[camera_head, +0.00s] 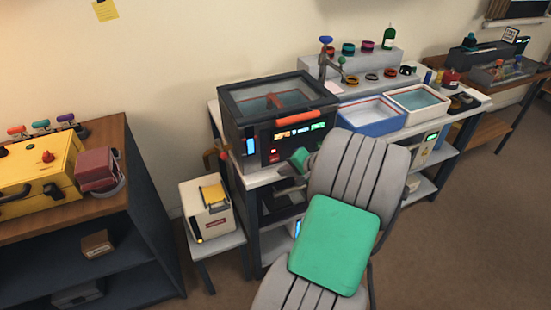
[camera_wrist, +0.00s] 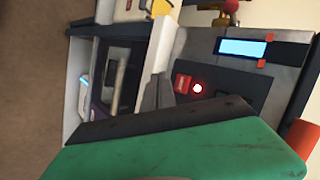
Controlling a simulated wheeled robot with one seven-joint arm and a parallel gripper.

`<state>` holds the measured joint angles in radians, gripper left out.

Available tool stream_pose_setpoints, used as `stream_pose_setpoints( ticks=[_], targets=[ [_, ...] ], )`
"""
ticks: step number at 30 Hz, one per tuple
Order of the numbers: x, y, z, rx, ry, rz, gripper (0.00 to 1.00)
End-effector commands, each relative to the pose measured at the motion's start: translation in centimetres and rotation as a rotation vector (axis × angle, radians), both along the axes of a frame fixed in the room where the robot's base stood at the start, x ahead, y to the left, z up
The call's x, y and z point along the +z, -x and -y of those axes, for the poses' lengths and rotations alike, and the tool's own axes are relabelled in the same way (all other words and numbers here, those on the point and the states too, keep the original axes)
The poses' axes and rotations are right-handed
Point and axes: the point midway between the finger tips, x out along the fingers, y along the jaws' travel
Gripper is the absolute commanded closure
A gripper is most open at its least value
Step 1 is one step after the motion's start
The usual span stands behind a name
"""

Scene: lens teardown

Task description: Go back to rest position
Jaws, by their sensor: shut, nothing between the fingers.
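My gripper (camera_head: 286,172) is at the end of my grey and green arm, just in front of the lower front of a dark machine with a clear lid (camera_head: 278,103). In the wrist view, my grey fingers (camera_wrist: 158,92) show above the green and black hand housing. They are shut and I see nothing held between them. The machine's front panel, with a blue-lit screen (camera_wrist: 244,48) and a glowing red button (camera_wrist: 197,88), is close by. I cannot tell whether the fingers touch it.
The white bench (camera_head: 453,111) carries a blue-rimmed tray (camera_head: 371,128) and a white-rimmed tray (camera_head: 446,114). A white box (camera_head: 207,222) stands on a low stand at left. A wooden-topped cabinet (camera_head: 60,220) holds a yellow case (camera_head: 35,176). Floor is clear at lower right.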

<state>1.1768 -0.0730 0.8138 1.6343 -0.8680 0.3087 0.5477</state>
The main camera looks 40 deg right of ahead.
Motion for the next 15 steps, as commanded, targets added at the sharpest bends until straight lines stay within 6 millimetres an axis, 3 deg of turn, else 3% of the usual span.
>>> stream_pose_setpoints(
  ticks=[6,15],
  targets=[
    [0.2,2.2,-0.6,-0.001,0.000,0.001,1.00],
    [0.1,2.4,-0.7,0.001,0.001,0.001,1.00]
  ],
)
